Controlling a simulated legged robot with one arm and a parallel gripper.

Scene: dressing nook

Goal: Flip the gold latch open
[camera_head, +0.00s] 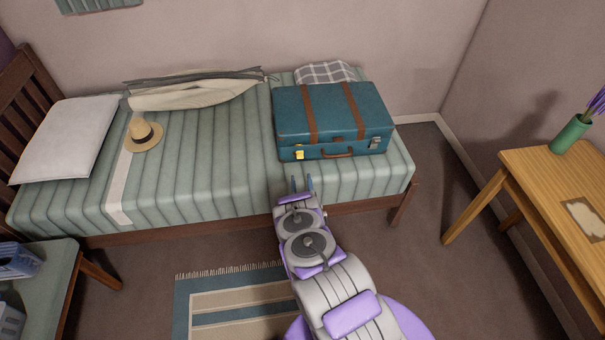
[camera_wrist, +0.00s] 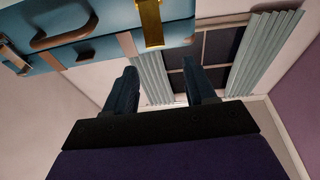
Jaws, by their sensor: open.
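The gold latch (camera_head: 299,154) is on the front face of the teal suitcase (camera_head: 290,125), near its left end. In the wrist view the gold latch (camera_wrist: 150,22) shows large at the top, on the edge of the suitcase (camera_wrist: 105,18). I cannot tell whether its flap is up or down. My gripper (camera_head: 302,184) is in front of the suitcase, a little below the latch in the picture. In the wrist view its two dark fingers (camera_wrist: 160,78) are spread apart with nothing between them, and the latch appears beyond them.
The suitcase's brown handle (camera_head: 338,155) and a silver latch (camera_head: 375,143) are right of the gold latch. The suitcase lies on a striped bed (camera_head: 210,180) with a straw hat (camera_head: 144,134) and a pillow (camera_head: 70,140). A wooden table (camera_head: 545,170) stands at right.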

